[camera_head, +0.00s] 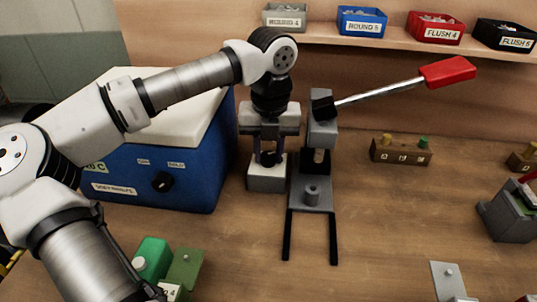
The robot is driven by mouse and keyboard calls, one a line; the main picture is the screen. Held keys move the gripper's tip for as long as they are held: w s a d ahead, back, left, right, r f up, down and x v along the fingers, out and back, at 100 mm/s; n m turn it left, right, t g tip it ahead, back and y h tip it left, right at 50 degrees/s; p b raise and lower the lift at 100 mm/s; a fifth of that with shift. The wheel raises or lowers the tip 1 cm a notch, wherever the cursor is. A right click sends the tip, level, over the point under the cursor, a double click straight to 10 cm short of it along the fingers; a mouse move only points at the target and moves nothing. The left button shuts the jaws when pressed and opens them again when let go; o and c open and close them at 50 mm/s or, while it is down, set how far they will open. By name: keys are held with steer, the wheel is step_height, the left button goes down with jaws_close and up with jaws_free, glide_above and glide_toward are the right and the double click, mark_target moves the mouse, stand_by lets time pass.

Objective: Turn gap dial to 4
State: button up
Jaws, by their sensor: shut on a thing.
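My gripper (268,152) points straight down, left of the grey lever press (322,132). Its fingers are shut on a small dark knob (268,159), which appears to be the gap dial, on top of a pale block (266,180). The fingers hide most of the knob. I cannot read any scale or number on it, so its setting cannot be told.
The press has a long lever with a red handle (447,72) reaching up right. A blue box with a cream lid (190,165) stands close on the left. Labelled bins, including a red one (436,27), line the shelf behind. The front middle of the table is clear.

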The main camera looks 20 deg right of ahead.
mark_target(270, 154)
steer(key=shift+r+m, duration=0.1)
steer(key=shift+m, duration=0.5)
steer(key=o, duration=1)
steer(key=shift+c, duration=0.2)
step_height(270, 154, up, 14)
steer(key=shift+d+b, duration=0.15)
steer(key=shift+b, duration=0.3)
